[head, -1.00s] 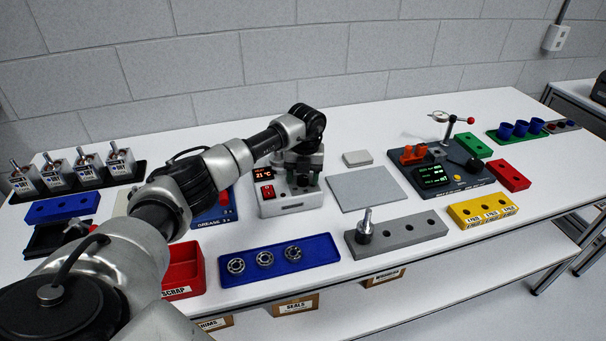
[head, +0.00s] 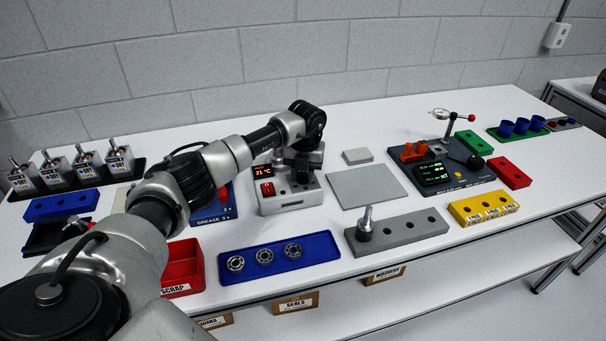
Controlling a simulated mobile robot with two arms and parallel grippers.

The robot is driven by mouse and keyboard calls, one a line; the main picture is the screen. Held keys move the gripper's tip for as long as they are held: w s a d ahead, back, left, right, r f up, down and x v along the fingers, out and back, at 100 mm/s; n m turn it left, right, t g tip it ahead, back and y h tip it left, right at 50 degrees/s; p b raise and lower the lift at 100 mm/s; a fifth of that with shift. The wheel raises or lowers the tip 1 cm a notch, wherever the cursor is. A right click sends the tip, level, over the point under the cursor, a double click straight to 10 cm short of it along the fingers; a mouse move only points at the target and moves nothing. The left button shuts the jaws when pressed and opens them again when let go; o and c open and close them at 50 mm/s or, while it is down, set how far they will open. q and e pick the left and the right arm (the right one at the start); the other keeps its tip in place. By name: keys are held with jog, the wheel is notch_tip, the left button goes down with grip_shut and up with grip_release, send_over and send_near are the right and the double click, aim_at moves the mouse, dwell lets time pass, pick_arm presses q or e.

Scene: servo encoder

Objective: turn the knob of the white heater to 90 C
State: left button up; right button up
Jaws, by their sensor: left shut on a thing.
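The white heater (head: 290,201) stands mid-table, with a red switch and a small red-lit display (head: 262,172) on its front left. The display seems to read 21 °C, but its first digit is hard to make out. My left gripper (head: 302,177) points down over the heater's right part, shut on the knob. The fingers and wrist hide most of the knob, so its pointer cannot be read. My right gripper is not in view.
A blue tray with several bearings (head: 279,259) and a grey block with a shaft (head: 402,234) lie in front. A grey plate (head: 366,187) is right of the heater. A red scrap bin (head: 183,267) and blue grease station (head: 214,213) are left.

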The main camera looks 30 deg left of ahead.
aim_at(304, 175)
pick_arm(q)
jog(key=m+b, duration=0.2)
jog(key=m, duration=0.3)
jog(key=m+b, duration=0.1)
jog(key=m, duration=0.4)
jog(key=shift+t, duration=0.3)
jog(key=shift+m, duration=0.3)
jog(key=o, duration=0.9)
jog(key=shift+r, duration=0.1)
notch_tip(304, 175, up, 11)
jog(key=shift+s+d+f+b, duration=0.15)
jog(key=shift+b, duration=0.85)
